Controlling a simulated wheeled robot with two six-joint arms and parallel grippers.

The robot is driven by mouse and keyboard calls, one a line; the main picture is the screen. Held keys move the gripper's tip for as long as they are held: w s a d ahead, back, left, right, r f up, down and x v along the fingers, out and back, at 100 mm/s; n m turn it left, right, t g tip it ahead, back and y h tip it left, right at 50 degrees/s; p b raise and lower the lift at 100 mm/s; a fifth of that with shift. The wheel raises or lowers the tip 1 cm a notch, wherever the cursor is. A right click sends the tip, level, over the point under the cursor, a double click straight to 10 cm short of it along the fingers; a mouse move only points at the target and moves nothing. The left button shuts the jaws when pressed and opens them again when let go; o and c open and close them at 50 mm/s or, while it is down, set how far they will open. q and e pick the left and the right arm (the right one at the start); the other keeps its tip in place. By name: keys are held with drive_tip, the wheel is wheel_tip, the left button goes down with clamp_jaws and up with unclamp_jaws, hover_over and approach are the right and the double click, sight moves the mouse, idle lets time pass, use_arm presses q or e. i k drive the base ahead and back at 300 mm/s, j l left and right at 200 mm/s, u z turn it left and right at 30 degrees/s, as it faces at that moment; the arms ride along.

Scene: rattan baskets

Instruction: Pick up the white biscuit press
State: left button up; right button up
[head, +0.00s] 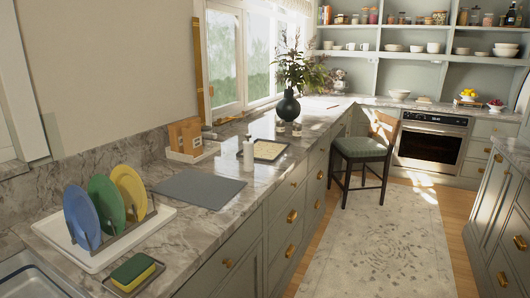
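A small white upright object (248,153) stands on the marble counter (150,245), beside a dark-edged baking tray (265,150) with a pale surface. It has a narrow top and could be the white biscuit press, but it is too small to tell for sure. It stands beyond the grey mat (200,188), and nothing holds it. Neither of my grippers is in view.
A white dish rack tray (72,248) with coloured plates and a sponge (132,272) occupy the near counter. A wooden box (185,136) stands by the wall, and a dark vase (288,106) farther back. A chair (362,150) stands on the floor beyond the rug (375,235).

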sight(248, 146)
drive_tip(key=i+l+z, duration=0.1)
drive_tip(key=i+l, duration=0.2)
drive_tip(key=i+l+z, duration=0.1)
drive_tip(key=i+l, duration=0.15)
drive_tip(key=i, duration=0.25)
drive_tip(key=i+l, duration=0.25)
drive_tip(key=i, duration=0.2)
drive_tip(key=z, duration=0.05)
